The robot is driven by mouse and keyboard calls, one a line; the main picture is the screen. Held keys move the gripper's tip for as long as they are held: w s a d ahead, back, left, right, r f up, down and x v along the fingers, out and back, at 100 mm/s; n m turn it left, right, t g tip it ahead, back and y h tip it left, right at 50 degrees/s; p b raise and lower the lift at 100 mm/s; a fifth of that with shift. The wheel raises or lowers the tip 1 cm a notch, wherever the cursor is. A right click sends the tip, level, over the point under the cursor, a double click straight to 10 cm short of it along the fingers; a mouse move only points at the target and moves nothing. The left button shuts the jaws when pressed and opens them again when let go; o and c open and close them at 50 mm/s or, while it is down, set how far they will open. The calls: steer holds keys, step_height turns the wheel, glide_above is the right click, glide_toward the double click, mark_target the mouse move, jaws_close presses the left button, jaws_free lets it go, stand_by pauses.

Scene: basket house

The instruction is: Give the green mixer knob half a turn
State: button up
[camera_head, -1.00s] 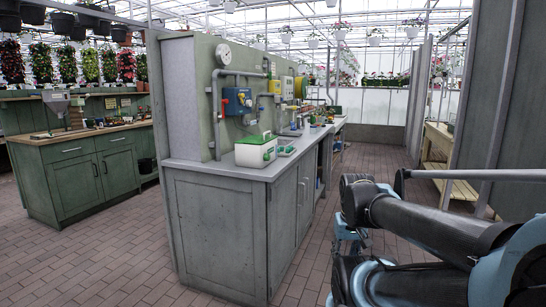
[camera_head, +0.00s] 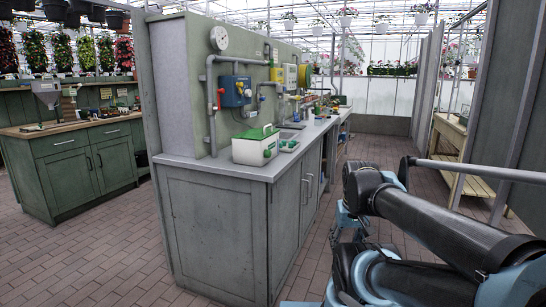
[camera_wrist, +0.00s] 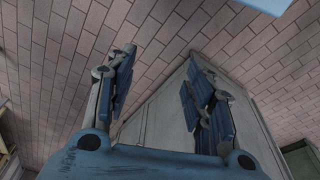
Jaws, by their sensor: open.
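A white box with a green lid (camera_head: 256,146) stands on the near end of the grey counter. Small green spots show on its front, too small to tell whether one is the mixer knob. A blue wall unit (camera_head: 235,91) with a yellow part and a red part is mounted on the panel behind it; no green knob is clear there. My gripper (camera_wrist: 160,80) is open and empty in the wrist view, its two blue-grey fingers spread apart above the brick floor and a grey surface. In the head view it is mostly hidden by my arm, right of the counter and apart from it.
The grey counter cabinet (camera_head: 215,235) stands ahead, with pipes and a round gauge (camera_head: 219,38) on its panel. A green cabinet (camera_head: 85,170) is at left. A wooden bench (camera_head: 448,135) is at right. Brick floor (camera_head: 75,255) is clear between the cabinets.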

steer(key=w+a+r+n+y, duration=0.3)
steer(key=w+a+r+y, duration=0.1)
steer(key=w+a, duration=0.35)
steer(key=n+t+y, duration=0.4)
steer(key=n+y, duration=0.7)
steer(key=y, duration=0.2)
glide_toward(270, 153)
steer(key=x, duration=0.8)
steer(key=shift+w+a+f, duration=0.15)
steer(key=shift+w+a, duration=0.05)
steer(key=shift+c, duration=0.3)
steer(key=c, duration=1)
